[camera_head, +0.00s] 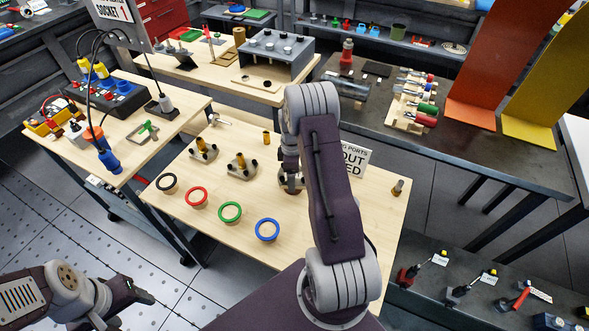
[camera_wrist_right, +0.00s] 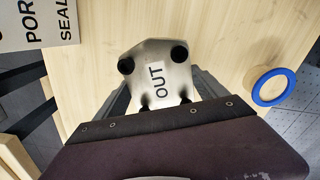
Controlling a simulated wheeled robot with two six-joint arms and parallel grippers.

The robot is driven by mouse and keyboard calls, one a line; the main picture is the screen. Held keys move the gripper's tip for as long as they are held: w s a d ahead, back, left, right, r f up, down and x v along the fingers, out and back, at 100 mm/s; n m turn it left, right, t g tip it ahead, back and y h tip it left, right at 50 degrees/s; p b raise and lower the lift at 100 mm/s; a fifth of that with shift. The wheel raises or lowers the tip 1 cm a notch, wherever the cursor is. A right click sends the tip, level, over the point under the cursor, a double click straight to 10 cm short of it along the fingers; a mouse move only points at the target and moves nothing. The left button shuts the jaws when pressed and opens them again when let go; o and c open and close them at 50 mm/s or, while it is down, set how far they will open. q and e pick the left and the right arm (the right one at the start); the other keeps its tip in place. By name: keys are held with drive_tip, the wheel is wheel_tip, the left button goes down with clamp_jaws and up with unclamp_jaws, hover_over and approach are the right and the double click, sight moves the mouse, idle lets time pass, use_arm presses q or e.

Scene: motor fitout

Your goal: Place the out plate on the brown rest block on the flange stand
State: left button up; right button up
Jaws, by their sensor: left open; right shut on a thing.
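The out plate (camera_wrist_right: 180,60) is a grey metal plate with a white OUT label and black round spots near its corners. In the right wrist view it sits between the fingers of my right gripper (camera_wrist_right: 165,95), which is shut on it over the wooden table. In the head view my right gripper (camera_head: 291,178) is at the middle of that table, largely hidden by my arm. I cannot tell the plate's height above the table. My left gripper (camera_head: 144,294) is open and empty at the lower left, off the table. I cannot clearly make out the flange stand or its brown rest block.
Black, red, green and blue rings (camera_head: 267,229) lie along the table's front. Two dark stands with brass posts (camera_head: 241,164) stand left of my right gripper. A printed sign (camera_head: 355,157) stands close behind my arm. A small brass-coloured part (camera_head: 397,187) is near the right edge.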

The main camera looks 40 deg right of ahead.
drive_tip(key=shift+w+f, duration=0.15)
drive_tip(key=shift+f, duration=0.7)
drive_tip(key=shift+f, duration=0.1)
drive_tip(key=o, duration=1.8)
wheel_tip(320, 180, up, 12)
drive_tip(key=s+a+m, duration=0.3)
drive_tip(key=s+a, duration=0.2)
drive_tip(key=a, duration=0.1)
drive_tip(key=s+a+m, duration=0.3)
drive_tip(key=s+a, duration=0.2)
drive_tip(key=a, duration=0.2)
drive_tip(key=s+a+r+m+t, duration=0.1)
drive_tip(key=s+a+m, duration=0.3)
drive_tip(key=s+a, duration=0.2)
drive_tip(key=shift+a+b, duration=0.2)
drive_tip(key=shift+b, duration=0.15)
drive_tip(key=shift+s+r, duration=0.1)
drive_tip(key=shift+s, duration=0.05)
